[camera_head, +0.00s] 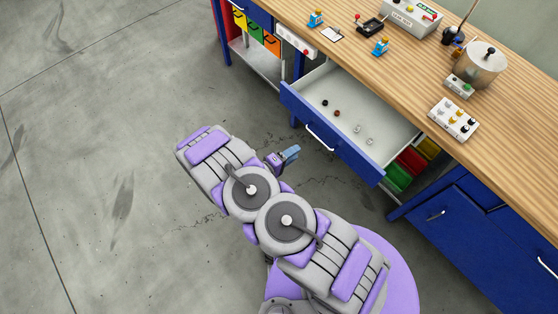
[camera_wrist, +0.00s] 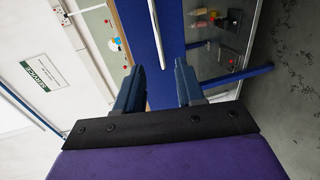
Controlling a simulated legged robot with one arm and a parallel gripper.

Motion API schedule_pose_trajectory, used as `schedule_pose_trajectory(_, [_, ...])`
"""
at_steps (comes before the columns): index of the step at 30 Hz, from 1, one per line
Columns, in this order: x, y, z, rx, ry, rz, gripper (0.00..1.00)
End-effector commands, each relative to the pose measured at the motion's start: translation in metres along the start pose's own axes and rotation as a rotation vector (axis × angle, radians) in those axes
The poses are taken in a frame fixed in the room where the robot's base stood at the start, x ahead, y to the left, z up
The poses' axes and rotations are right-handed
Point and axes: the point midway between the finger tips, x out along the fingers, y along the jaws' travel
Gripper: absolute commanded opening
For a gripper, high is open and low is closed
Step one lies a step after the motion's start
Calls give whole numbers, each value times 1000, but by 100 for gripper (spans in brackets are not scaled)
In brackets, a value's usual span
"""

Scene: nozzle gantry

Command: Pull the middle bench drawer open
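The middle bench drawer (camera_head: 345,148) is pulled well out from under the wooden worktop. Its blue front carries a pale bar handle (camera_head: 320,138), and a few small dark and light pieces lie inside. My gripper (camera_head: 291,153) is in front of the drawer front, to the left of the handle and apparently a little apart from it. In the wrist view, my gripper's two fingers (camera_wrist: 154,82) are spread with nothing between them.
The wooden worktop (camera_head: 400,85) holds a metal pot (camera_head: 480,65), small switch boxes and other parts. Colored bins (camera_head: 255,30) sit at the left, and green and red bins (camera_head: 400,172) under the bench. A blue cabinet (camera_head: 460,225) stands at right. Grey floor at left is free.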

Motion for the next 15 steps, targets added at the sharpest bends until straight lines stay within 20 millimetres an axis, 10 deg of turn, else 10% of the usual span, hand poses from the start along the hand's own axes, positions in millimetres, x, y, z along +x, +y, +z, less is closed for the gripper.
schedule_pose_trajectory(15, [-58,-1,-1,-1,0,0,38])
